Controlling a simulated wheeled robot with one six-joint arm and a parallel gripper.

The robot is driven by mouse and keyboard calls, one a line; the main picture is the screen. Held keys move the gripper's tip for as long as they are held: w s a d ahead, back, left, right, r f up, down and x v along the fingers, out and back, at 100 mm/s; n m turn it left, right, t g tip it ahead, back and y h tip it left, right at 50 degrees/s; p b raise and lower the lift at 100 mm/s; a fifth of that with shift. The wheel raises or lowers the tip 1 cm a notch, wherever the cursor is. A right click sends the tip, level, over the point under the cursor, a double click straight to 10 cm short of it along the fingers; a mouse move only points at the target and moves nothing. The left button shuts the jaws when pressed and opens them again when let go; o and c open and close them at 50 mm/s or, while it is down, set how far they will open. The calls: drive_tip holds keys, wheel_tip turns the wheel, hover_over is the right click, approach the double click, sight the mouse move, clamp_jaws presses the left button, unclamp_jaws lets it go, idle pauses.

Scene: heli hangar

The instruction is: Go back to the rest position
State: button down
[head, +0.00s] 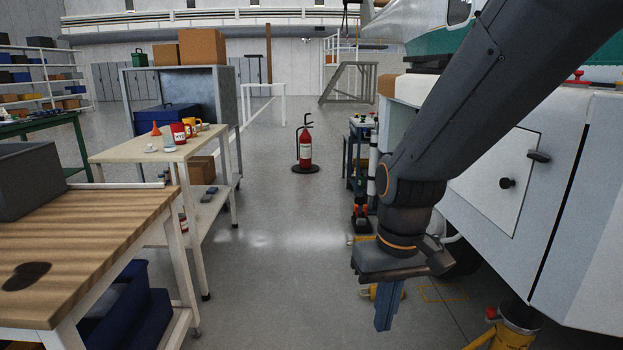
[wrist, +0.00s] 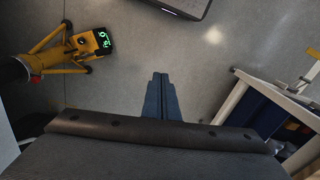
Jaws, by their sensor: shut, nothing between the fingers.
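My gripper (head: 384,318) hangs at the end of my dark arm, on the right side of the head view, pointing down over the grey floor. Its blue fingers are together with nothing between them. In the wrist view my gripper (wrist: 161,82) also shows shut and empty above bare floor. It touches nothing that I can see.
A white helicopter body with a panel (head: 495,185) stands close to my arm on the right. A yellow jack (head: 510,325) is below it. A wooden-topped bench (head: 110,225) is at left. A fire extinguisher (head: 305,152) stands ahead. The aisle between is clear.

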drive_tip(key=s+a+r+p, duration=0.1)
drive_tip(key=s+a+r, duration=0.1)
drive_tip(key=s+r, duration=0.5)
drive_tip(key=s+d+r+m+p, duration=0.2)
drive_tip(key=d+r+p, duration=0.4)
drive_tip(key=p, duration=1)
drive_tip(key=d, duration=0.2)
drive_tip(key=shift+d+r+p, duration=0.25)
drive_tip(key=shift+d+p, duration=0.1)
drive_tip(key=shift+d, duration=0.05)
drive_tip(key=shift+w+f+m, duration=0.1)
drive_tip(key=shift+f+m, duration=0.05)
drive_tip(key=shift+m, duration=0.15)
idle(1.6)
drive_tip(key=w+d+f+m+b, duration=0.1)
drive_tip(key=w+d+f+b, duration=0.4)
drive_tip(key=f+b, duration=0.7)
drive_tip(key=w+d+f+m+b, duration=0.2)
drive_tip(key=w+d+f+b, duration=0.4)
drive_tip(key=f, duration=2)
drive_tip(key=w+d+f+m+b, duration=0.2)
drive_tip(key=w+d+f+b, duration=0.4)
drive_tip(key=w+f+b, duration=0.5)
drive_tip(key=shift+w+d+f+b, duration=0.15)
drive_tip(key=shift+f+b, duration=2)
drive_tip(key=shift+b, duration=0.05)
drive_tip(key=shift+w+d+f+b, duration=0.1)
drive_tip(key=shift+w+f+b, duration=0.05)
drive_tip(key=shift+f+b, duration=2)
drive_tip(key=shift+f, duration=0.75)
